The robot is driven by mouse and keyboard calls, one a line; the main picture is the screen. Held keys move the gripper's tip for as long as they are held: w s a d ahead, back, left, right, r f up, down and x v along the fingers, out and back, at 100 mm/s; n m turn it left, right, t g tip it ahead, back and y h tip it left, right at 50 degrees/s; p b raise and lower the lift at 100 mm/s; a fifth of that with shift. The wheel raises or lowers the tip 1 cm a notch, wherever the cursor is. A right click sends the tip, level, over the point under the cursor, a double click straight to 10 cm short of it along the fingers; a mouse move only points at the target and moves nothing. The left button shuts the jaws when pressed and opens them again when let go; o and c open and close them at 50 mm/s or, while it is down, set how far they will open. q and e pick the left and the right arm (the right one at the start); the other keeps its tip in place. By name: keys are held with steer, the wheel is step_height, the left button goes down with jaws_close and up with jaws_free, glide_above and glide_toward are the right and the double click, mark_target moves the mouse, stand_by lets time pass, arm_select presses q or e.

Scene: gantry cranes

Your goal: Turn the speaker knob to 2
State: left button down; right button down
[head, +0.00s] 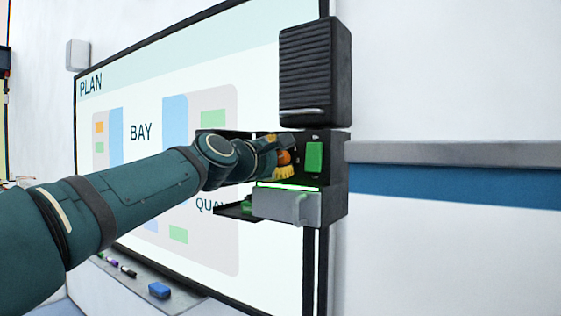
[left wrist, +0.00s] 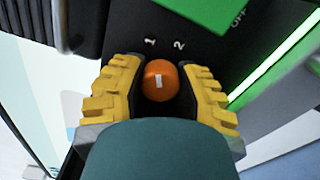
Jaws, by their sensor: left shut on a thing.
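The orange speaker knob (head: 284,157) sits on a black panel below the ribbed black speaker (head: 315,65). In the left wrist view the knob (left wrist: 160,90) has a short white mark that points roughly up the picture, toward the printed labels 1 (left wrist: 150,42) and 2 (left wrist: 179,44). I cannot tell exactly which label it lines up with. My left gripper (head: 278,160) has its yellow fingers on both sides of the knob and is shut on it; it also shows in the left wrist view (left wrist: 160,77). My right gripper is not in view.
A green switch (head: 314,157) is right of the knob, with an OFF label (left wrist: 238,18) near it in the wrist view. A grey box with a handle (head: 287,206) sits below. The whiteboard (head: 215,65) is behind my arm; its tray holds a blue eraser (head: 159,290) and markers.

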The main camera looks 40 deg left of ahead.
arm_select(q)
steer(key=m+b, duration=0.1)
steer(key=m, duration=0.2)
steer(key=shift+m, duration=0.3)
steer(key=shift+m+b, duration=0.6)
steer(key=shift+m, duration=1.3)
steer(key=c, duration=0.9)
jaws_free()
